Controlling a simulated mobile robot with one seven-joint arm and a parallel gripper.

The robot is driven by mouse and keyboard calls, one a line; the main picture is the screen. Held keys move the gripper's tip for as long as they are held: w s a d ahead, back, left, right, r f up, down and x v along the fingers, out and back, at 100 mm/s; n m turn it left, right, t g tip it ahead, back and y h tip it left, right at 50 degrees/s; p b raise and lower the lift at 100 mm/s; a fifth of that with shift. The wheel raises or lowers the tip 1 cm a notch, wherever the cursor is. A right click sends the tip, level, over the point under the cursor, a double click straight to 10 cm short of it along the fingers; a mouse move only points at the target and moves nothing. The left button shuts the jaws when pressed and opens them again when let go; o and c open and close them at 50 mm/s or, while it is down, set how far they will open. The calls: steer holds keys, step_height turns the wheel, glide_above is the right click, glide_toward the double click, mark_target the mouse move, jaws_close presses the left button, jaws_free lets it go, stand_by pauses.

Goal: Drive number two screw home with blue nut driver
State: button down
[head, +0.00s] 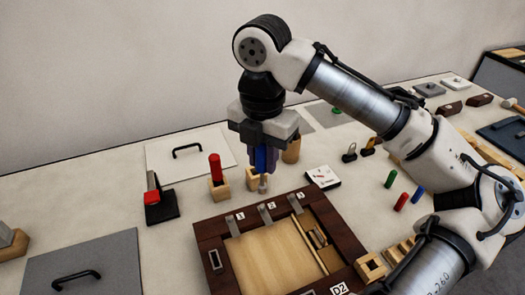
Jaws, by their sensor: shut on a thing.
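My gripper (261,163) is shut on the blue nut driver (261,155), which hangs upright. Its metal shaft points down beside a small wooden block (253,179), behind the dark wooden frame. I cannot tell whether the tip is in the block or in front of it. The frame (206,243) lies on the table with a light wood panel (262,260) in it. Along its back edge are metal clips beside the labels 1, 2 and 3. The number two clip (267,213) is just in front of the driver; its screw is too small to make out.
A red-handled tool (215,166) stands in a wooden block to the left. A wooden cup (291,152) and a white card (322,177) are to the right. A white lidded panel (189,157) lies at the back.

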mark_target(262, 184)
steer(key=shift+f+b, duration=0.95)
steer(key=shift+f, duration=1.4)
steer(key=shift+f, duration=0.45)
stand_by(0.8)
steer(key=shift+r, duration=0.1)
steer(key=shift+r+p, duration=2.45)
steer(key=shift+p, duration=0.25)
